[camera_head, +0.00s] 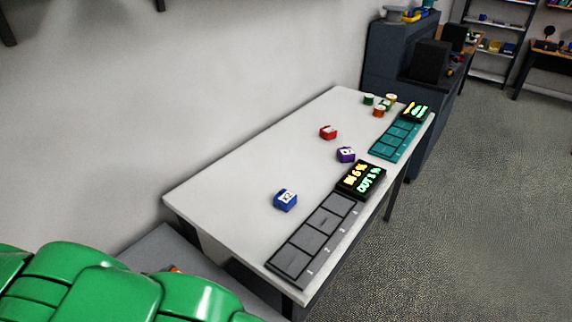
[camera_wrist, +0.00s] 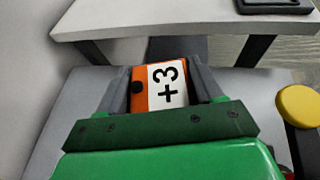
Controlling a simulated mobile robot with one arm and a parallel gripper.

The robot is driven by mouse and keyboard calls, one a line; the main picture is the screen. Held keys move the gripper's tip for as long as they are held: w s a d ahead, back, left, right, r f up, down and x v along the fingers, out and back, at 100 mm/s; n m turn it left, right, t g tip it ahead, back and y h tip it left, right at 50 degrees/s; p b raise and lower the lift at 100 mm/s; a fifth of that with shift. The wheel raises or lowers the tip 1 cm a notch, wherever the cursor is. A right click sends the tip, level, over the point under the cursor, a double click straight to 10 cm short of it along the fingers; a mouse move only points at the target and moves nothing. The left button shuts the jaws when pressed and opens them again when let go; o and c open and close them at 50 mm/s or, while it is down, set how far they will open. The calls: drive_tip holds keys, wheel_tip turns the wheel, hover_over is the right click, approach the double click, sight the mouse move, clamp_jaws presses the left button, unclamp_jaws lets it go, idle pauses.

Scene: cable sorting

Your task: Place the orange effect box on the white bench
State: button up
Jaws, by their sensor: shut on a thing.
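The orange effect box (camera_wrist: 146,99), with a white "+3" label, is between the two grey fingers of my gripper (camera_wrist: 160,75) in the wrist view. My gripper is shut on it. In the head view only a small orange patch (camera_head: 175,269) shows past my green arm, which hides the rest. The white bench (camera_head: 250,185) stands along the wall in the head view. Its front edge also shows at the top of the wrist view (camera_wrist: 170,16), beyond the box. The box is apart from the bench top, over a lower grey surface (camera_head: 160,248).
On the bench are a blue box (camera_head: 285,200), a purple box (camera_head: 346,154), a red box (camera_head: 328,132) and several small round pieces at the far end. A grey slotted board (camera_head: 315,235) and a teal one (camera_head: 396,140) line the right edge. The bench's near left is clear.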

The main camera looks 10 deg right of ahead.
drive_tip(key=w+d+r+m+g+h, duration=0.1)
drive_tip(key=w+d+r, duration=0.2)
drive_tip(key=w+d, duration=0.5)
wheel_tip(320, 180, up, 3)
drive_tip(key=m+h, duration=0.1)
hover_over(246, 240)
drive_tip(key=d, duration=0.1)
drive_tip(key=shift+g, duration=0.4)
drive_tip(key=shift+w+f, duration=0.15)
drive_tip(key=shift+f, duration=1.8)
drive_tip(key=shift+w+f, duration=0.1)
drive_tip(key=shift+f, duration=1.85)
drive_tip(key=o, duration=1.2)
drive_tip(key=shift+f, duration=0.1)
drive_tip(key=shift+c, duration=0.2)
drive_tip(key=shift+s+a+r, duration=0.35)
drive_tip(key=shift+a, duration=0.1)
drive_tip(key=v, duration=1)
drive_tip(key=shift+s+a, duration=0.3)
